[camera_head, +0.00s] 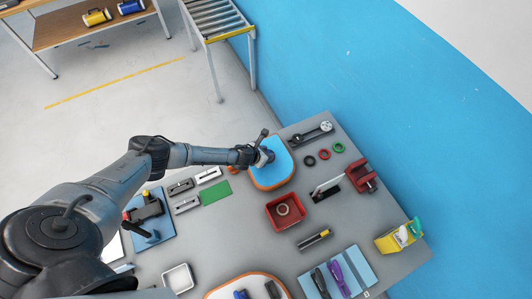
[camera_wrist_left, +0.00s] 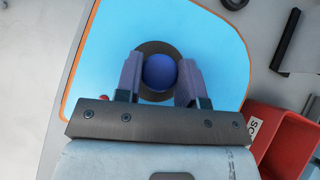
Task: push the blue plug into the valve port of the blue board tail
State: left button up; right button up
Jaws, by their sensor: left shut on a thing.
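The blue board tail (camera_head: 267,174) lies on the grey table at the back, light blue with an orange edge. It fills much of the left wrist view (camera_wrist_left: 105,50). My left gripper (camera_head: 264,157) is over it, pointing down at a dark ring, the valve port (camera_wrist_left: 153,47). In the left wrist view the fingers of my left gripper (camera_wrist_left: 160,78) are on both sides of the round blue plug (camera_wrist_left: 159,72), shut on it. The plug is over or in the ring; how deep it sits cannot be told. My right gripper is not in view.
A red bin (camera_head: 270,213) holding a ring stands just in front of the board tail. Small black, red and green rings (camera_head: 323,154) lie to the right. A red vise (camera_head: 362,177) stands at the right edge. Another board (camera_head: 215,294) lies at the front.

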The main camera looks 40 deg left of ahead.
pick_arm(q)
jog(key=shift+f, duration=0.15)
jog(key=o, duration=1)
jog(key=shift+s+r, duration=0.4)
jog(key=shift+r, duration=0.1)
jog(key=shift+p+v, duration=0.45)
jog(key=shift+v, duration=5.9)
